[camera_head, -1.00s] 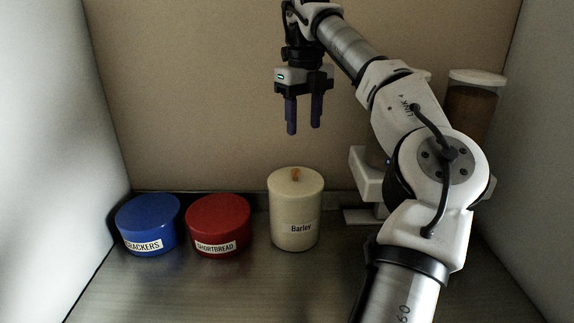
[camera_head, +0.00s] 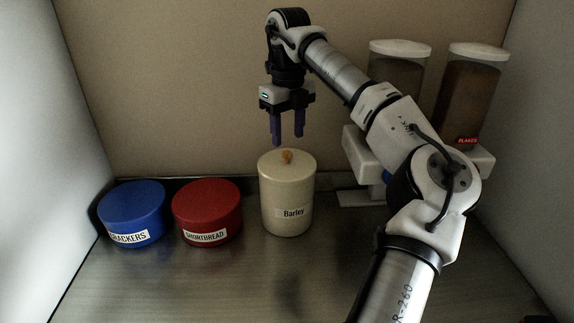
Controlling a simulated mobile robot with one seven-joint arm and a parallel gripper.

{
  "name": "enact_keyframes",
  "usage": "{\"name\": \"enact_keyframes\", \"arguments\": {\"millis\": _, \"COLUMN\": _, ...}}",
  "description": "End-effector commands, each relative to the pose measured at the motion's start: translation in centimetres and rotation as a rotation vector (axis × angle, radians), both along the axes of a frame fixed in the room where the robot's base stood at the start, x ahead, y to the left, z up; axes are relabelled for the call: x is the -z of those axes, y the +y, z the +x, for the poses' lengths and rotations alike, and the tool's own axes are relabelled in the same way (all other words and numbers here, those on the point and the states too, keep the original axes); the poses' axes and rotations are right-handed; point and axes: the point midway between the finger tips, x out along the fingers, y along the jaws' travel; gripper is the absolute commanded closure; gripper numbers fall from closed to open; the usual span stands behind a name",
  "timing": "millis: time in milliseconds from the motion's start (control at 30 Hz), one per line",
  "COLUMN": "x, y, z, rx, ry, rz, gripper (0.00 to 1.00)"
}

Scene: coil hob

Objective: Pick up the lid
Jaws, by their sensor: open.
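The lid (camera_head: 270,162) is the cream top of a cylindrical canister (camera_head: 287,198) labelled "Barley". It has a small orange-brown knob (camera_head: 286,156) at its centre. The lid sits on the canister, which stands upright on the counter. My gripper (camera_head: 288,141) points down with its two purple fingers apart. It is empty and appears just above the knob in the picture. The exact gap between fingertips and knob is hard to judge.
A blue tin (camera_head: 132,212) labelled "CRACKERS" and a red tin (camera_head: 207,210) labelled "SHORTBREAD" stand to the left. Two clear dispensers (camera_head: 470,98) (camera_head: 397,68) stand on a white stand at the right, partly behind my arm. The front counter (camera_head: 230,285) is clear.

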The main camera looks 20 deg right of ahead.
Motion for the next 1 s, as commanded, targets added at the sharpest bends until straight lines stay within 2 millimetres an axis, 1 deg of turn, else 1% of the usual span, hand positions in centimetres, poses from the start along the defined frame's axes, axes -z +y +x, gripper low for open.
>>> {"name": "enact_keyframes", "arguments": {"millis": 200, "x": 3.1, "y": 0.2, "z": 0.1, "rx": -0.001, "ry": 0.005, "rz": 0.003, "gripper": 0.53}}
{"name": "enact_keyframes", "arguments": {"millis": 300, "x": 4.2, "y": 0.2, "z": 0.1, "rx": 0.000, "ry": 0.003, "rz": 0.002, "gripper": 0.53}}
{"name": "enact_keyframes", "arguments": {"millis": 400, "x": 4.6, "y": 0.2, "z": 0.1, "rx": 0.000, "ry": 0.001, "rz": 0.003, "gripper": 0.53}}
{"name": "enact_keyframes", "arguments": {"millis": 567, "x": 4.7, "y": 0.2, "z": 0.1, "rx": 0.000, "ry": 0.001, "rz": 0.002, "gripper": 0.53}}
{"name": "enact_keyframes", "arguments": {"millis": 667, "x": 4.7, "y": 0.2, "z": 0.1, "rx": 0.000, "ry": 0.001, "rz": 0.002, "gripper": 0.64}}
{"name": "enact_keyframes", "arguments": {"millis": 933, "x": 4.6, "y": 0.2, "z": 0.1, "rx": 0.000, "ry": 0.002, "rz": 0.001, "gripper": 0.99}}
{"name": "enact_keyframes", "arguments": {"millis": 1000, "x": 4.6, "y": 0.2, "z": 0.1, "rx": 0.000, "ry": 0.002, "rz": 0.001, "gripper": 1.00}}
